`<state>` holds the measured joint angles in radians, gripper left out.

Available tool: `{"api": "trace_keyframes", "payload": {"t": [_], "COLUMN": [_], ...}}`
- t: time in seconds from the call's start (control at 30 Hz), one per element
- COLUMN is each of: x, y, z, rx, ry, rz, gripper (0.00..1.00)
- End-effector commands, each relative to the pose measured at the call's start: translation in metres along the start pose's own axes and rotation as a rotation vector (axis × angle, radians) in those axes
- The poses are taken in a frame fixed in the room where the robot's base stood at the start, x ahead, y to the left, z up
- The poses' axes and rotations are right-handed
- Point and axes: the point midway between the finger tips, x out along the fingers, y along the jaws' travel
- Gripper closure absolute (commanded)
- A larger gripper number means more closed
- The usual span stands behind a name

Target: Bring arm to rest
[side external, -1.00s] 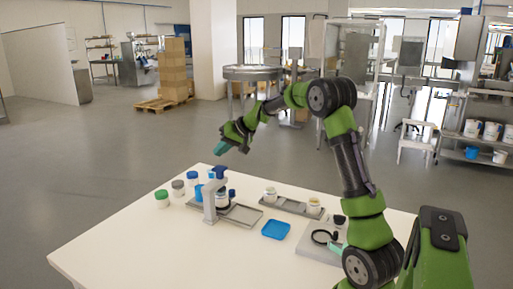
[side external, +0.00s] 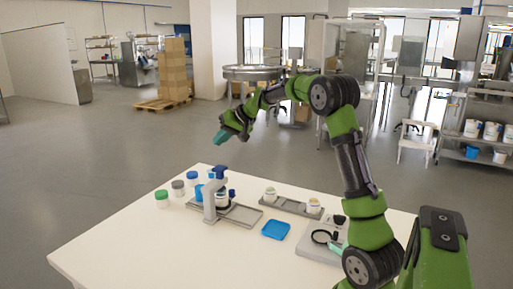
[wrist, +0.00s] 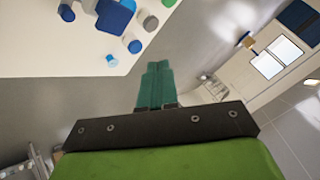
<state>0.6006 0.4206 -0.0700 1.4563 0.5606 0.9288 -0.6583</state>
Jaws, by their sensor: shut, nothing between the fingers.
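My gripper (side external: 219,136) is raised in the air above the far side of the table, clear of everything on it. Its teal fingers also show in the wrist view (wrist: 154,84), pressed together with nothing between them. The white table (side external: 120,243) stands below. My arm is bent, with the wrist reaching left and down from the elbow.
A grey dispenser stand (side external: 209,207) with a blue top stands on a metal tray (side external: 243,214). Small capped jars (side external: 162,199) stand to its left. A second tray (side external: 290,205) holds two jars. A blue dish (side external: 275,230) and a grey scale (side external: 318,250) lie nearer. The table's front left is bare.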

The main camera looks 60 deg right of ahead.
Motion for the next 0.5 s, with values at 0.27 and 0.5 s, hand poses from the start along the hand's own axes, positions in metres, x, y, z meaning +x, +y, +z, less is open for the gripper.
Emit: {"api": "trace_keyframes", "payload": {"t": [0.27,0.5], "x": [0.0,-0.046], "y": [0.01,-0.044], "z": [0.041,0.139], "rx": [0.128,0.117], "ry": [-0.08,-0.184], "rz": [0.062,0.12], "gripper": [1.0,1.0]}}
